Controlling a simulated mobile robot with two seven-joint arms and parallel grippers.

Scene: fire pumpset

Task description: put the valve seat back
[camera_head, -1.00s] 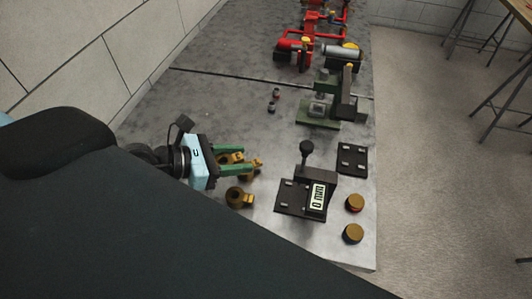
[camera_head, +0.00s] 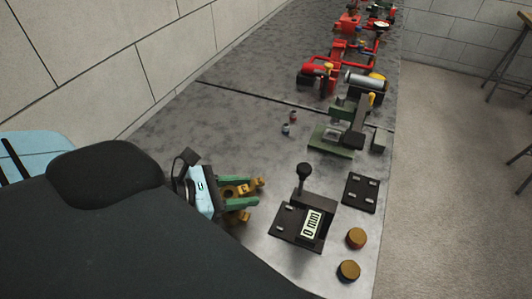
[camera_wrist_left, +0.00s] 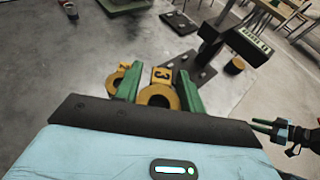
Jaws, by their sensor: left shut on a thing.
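My left gripper (camera_head: 243,193) is low over the bench at the near left, pointing right. Its green fingers are shut on a brass valve seat. In the left wrist view this seat (camera_wrist_left: 158,96) is a ring with a tag marked 3, between the fingertips (camera_wrist_left: 160,92). A second brass ring (camera_wrist_left: 113,80) with a tag lies just left of the left finger there. In the head view the fingers partly hide the brass parts. My right gripper (camera_wrist_left: 268,126) seems to show small at the right edge of the wrist view; its opening is unclear.
A black gauge stand (camera_head: 305,222) reading 0 mm stands right of the gripper. A green press (camera_head: 340,138) and red pump parts (camera_head: 322,77) stand farther back.

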